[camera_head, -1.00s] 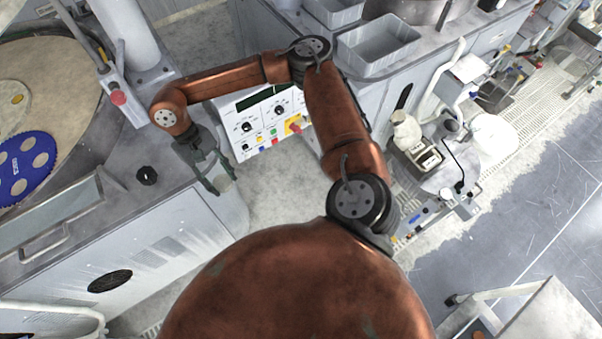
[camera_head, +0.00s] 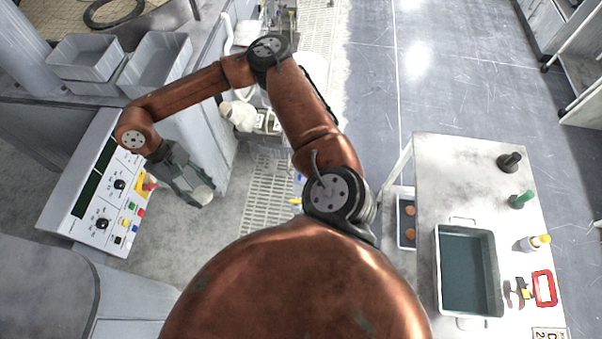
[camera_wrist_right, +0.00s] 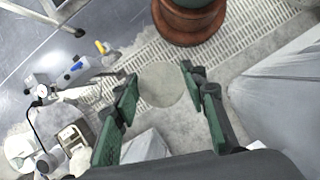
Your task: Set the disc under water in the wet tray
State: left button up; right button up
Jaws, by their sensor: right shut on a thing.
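My right gripper (camera_head: 188,183) is held out at the left of the head view, over the floor beside the control panel. It is shut on a pale grey disc (camera_head: 203,195). In the right wrist view the disc (camera_wrist_right: 162,84) sits between the two green fingers of the gripper (camera_wrist_right: 165,88), gripped at its edges. The wet tray (camera_head: 437,262), a grey rectangular tray with dark bluish water, stands on the cart at the lower right, well away from the gripper. My left gripper is not in view.
The pale cart top (camera_head: 455,170) is bare behind the tray. A control panel (camera_head: 95,200) and grey bins (camera_head: 157,63) stand at left. Open floor lies beyond the cart.

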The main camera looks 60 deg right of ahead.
aim_at(460, 288)
jog(key=z, duration=3.7)
jog(key=i, duration=0.3)
jog(key=z, duration=0.55)
